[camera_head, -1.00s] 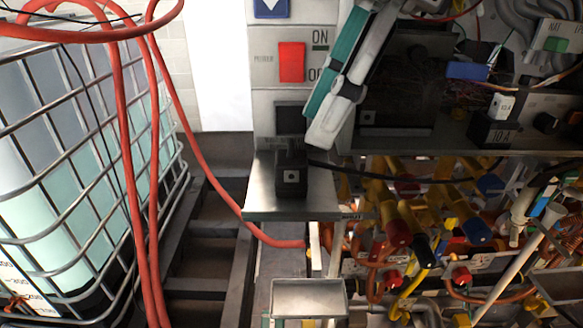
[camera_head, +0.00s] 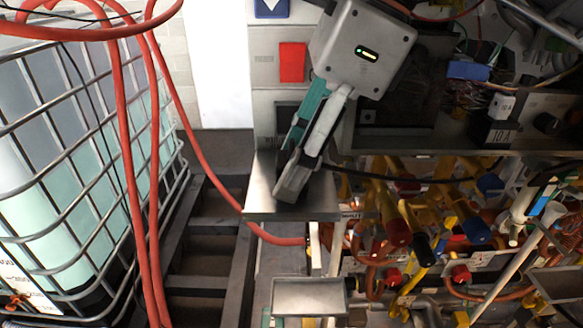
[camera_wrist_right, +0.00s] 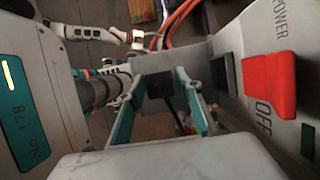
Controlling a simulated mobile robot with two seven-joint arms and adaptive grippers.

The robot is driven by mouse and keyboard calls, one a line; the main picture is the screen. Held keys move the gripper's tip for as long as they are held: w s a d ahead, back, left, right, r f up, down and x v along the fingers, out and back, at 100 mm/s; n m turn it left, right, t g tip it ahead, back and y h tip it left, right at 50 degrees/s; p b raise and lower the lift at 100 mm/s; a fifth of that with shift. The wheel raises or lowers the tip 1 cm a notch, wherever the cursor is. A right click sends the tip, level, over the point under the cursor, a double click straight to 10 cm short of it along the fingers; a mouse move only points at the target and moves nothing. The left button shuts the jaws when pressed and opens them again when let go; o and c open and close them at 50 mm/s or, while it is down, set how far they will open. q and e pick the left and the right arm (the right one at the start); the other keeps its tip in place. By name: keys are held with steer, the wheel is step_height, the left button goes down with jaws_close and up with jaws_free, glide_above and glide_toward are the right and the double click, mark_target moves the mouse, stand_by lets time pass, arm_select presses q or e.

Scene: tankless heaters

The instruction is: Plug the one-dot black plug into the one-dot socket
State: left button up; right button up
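The black plug, a small dark block, sits on the metal shelf (camera_head: 262,200); in the head view my right gripper (camera_head: 290,185) covers nearly all of it. In the right wrist view the black plug (camera_wrist_right: 160,86) shows between the two spread teal fingers, with a gap at each side. The right gripper is open and points down at the shelf. A dark square socket (camera_head: 284,115) is in the panel above the shelf, partly behind the gripper; it also shows in the right wrist view (camera_wrist_right: 223,75). Its dots cannot be read.
A red power switch (camera_head: 292,62) is above the socket. A black cable (camera_head: 370,174) runs right from the shelf. A dense bank of pipes and valves (camera_head: 430,215) is to the right. Red hoses (camera_head: 135,150) and a caged tank (camera_head: 60,170) stand left. A small tray (camera_head: 310,296) is below.

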steer(key=shift+a+f, duration=0.1)
steer(key=shift+f, duration=0.2)
steer(key=c, duration=0.8)
steer(key=shift+r, duration=0.1)
